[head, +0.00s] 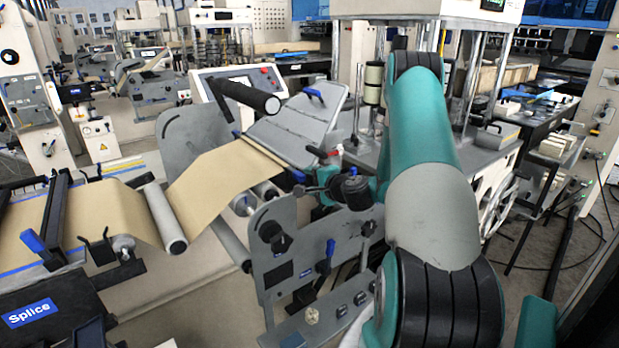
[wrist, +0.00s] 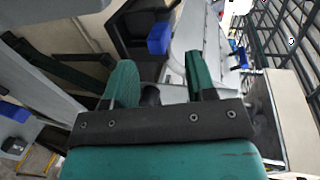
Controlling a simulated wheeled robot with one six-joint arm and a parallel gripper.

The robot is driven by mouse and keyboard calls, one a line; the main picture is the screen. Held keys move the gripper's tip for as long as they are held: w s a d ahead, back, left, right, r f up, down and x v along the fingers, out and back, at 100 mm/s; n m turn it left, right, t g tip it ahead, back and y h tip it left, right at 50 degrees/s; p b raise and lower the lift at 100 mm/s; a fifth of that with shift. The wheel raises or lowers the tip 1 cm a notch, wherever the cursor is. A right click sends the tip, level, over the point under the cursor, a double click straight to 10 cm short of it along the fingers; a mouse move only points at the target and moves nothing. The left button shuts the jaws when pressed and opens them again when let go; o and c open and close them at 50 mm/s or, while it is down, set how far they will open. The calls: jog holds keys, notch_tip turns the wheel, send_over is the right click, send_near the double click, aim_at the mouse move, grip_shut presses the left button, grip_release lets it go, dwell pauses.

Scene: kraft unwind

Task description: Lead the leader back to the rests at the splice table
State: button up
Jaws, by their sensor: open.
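The leader, a tan kraft paper web (head: 212,178), runs in the head view from the splice table (head: 45,290) at left, dipping at a grey roller (head: 165,217) and rising toward the middle. The table bears a blue "Splice" label. A dark bar with blue handles (head: 55,220) crosses the paper there. I cannot tell which parts are the rests. My gripper (wrist: 158,62) is open in the wrist view, its two teal fingers apart with no paper between them. A blue knob (wrist: 158,38) shows beyond the fingertips. In the head view my arm hides much of the right middle.
A grey side plate with knobs and levers (head: 300,262) stands near the middle. A black-ended roller (head: 245,97) and a grey sloping panel (head: 297,125) are behind the paper. A machine with metal posts (head: 485,85) stands behind my arm. Floor shows at right (head: 545,235).

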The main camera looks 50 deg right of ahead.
aim_at(303, 177)
jog(key=shift+p+x, duration=1.1)
jog(key=shift+x, duration=2.4)
jog(key=shift+d, duration=0.1)
grip_shut()
jog(key=shift+a+r+p, duration=0.2)
jog(key=shift+r+p, duration=1.9)
jog(key=shift+r, duration=0.85)
jog(key=shift+f+b, duration=0.2)
jog(key=shift+b, duration=0.25)
jog(key=shift+b, duration=0.85)
jog(key=shift+r+t+b, duration=0.15)
jog(key=shift+t+b, duration=0.45)
jog(key=shift+b, duration=1)
